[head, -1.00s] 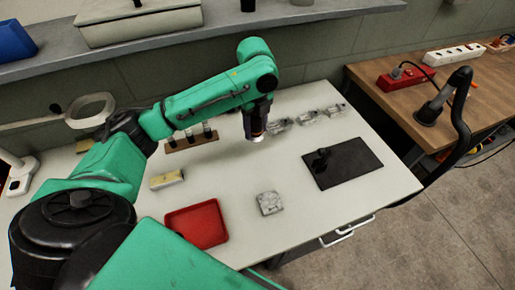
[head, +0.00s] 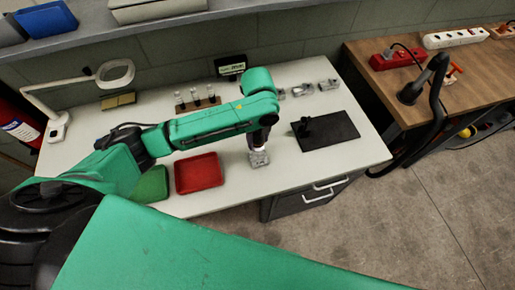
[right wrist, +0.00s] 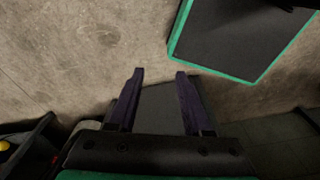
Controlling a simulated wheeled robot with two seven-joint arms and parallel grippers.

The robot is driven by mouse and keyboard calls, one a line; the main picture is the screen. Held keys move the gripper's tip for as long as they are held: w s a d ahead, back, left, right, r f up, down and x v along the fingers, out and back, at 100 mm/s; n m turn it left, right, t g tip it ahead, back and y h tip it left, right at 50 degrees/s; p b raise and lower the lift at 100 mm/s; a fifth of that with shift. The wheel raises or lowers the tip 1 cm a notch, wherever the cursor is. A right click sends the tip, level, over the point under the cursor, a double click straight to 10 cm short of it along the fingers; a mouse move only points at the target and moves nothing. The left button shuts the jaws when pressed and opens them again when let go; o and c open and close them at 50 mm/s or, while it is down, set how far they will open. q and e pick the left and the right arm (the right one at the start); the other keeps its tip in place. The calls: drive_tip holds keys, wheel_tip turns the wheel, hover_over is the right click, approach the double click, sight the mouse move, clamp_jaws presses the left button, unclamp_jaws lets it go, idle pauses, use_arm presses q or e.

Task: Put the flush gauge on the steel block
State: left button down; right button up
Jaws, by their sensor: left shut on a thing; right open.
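The steel block (head: 259,160) is a small grey block on the pale table, between the red tray and the black mat. My left gripper (head: 259,147) points down right over it. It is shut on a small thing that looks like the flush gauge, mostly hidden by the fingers. I cannot tell whether the gauge touches the block's top. My right gripper (right wrist: 160,75) shows in the right wrist view, open and empty, with floor beyond it.
A red tray (head: 199,173) and a green tray (head: 151,185) lie left of the block. A black mat (head: 328,131) with a black object lies right. Small metal parts (head: 303,90) and a rack of bottles (head: 198,102) stand behind. The table's front edge is near.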

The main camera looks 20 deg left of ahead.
use_arm(q)
wheel_tip(320, 180, down, 6)
drive_tip(key=shift+s+d+f, duration=0.1)
drive_tip(key=shift+d, duration=0.05)
drive_tip(key=shift+f, duration=0.3)
use_arm(e)
drive_tip(key=shift+s+d+r, duration=0.2)
drive_tip(key=shift+d, duration=0.2)
drive_tip(key=shift+s+d+r, duration=0.15)
drive_tip(key=shift+d, duration=0.2)
use_arm(q)
drive_tip(key=shift+c, duration=1.5)
unclamp_jaws()
drive_tip(key=shift+f, duration=0.1)
drive_tip(key=shift+r, duration=0.25)
wheel_tip(320, 180, up, 12)
drive_tip(key=shift+f+b, duration=0.1)
drive_tip(key=shift+b, duration=0.25)
use_arm(e)
drive_tip(key=shift+a+f, duration=0.15)
drive_tip(key=shift+f, duration=0.4)
